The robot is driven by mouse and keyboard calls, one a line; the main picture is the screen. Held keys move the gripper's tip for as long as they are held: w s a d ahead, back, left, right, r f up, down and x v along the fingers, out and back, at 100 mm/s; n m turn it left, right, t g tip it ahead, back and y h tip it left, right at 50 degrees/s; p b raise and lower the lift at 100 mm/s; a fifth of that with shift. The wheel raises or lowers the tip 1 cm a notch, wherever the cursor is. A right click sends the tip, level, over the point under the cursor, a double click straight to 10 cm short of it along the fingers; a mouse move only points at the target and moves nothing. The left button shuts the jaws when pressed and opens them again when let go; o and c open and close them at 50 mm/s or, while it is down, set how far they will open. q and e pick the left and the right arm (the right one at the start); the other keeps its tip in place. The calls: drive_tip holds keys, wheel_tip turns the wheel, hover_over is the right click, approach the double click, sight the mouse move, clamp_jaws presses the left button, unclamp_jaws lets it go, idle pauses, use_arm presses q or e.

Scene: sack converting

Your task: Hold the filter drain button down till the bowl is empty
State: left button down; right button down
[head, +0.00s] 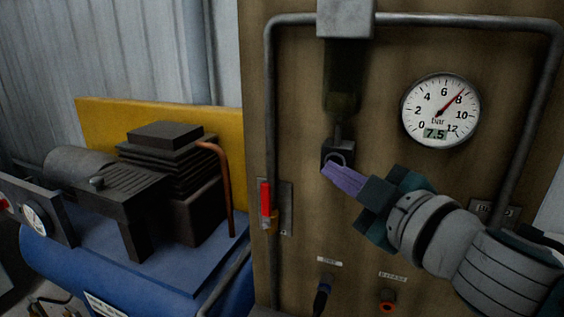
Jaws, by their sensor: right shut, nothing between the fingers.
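The filter hangs in the pipe run on the brown board, with a grey head (345,20) on top and a dark bowl (343,85) below. The bowl is too dark to tell how much liquid is in it. The drain button block (337,150) sits under the bowl and has a ring-shaped rim. My right gripper (328,170) comes in from the lower right, shut and empty. Its purple fingertips are at the lower front of the drain block; I cannot tell whether they press the button. My left gripper is not in view.
A round gauge (441,111) reads 7.5 bar, right of the bowl. A red-handled valve (266,204) is on the left pipe. Below are a dark hose fitting (322,295) and an orange-ringed port (387,300). A blue compressor tank (150,280) stands left.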

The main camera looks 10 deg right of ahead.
idle(0.7)
drive_tip(key=shift+s+a, duration=0.45)
drive_tip(key=shift+s, duration=0.2)
drive_tip(key=s+a, duration=0.2)
drive_tip(key=s, duration=0.2)
drive_tip(key=shift+s+a+p, duration=0.1)
drive_tip(key=shift+a+p, duration=0.25)
drive_tip(key=shift+a, duration=0.05)
drive_tip(key=shift+r, duration=0.1)
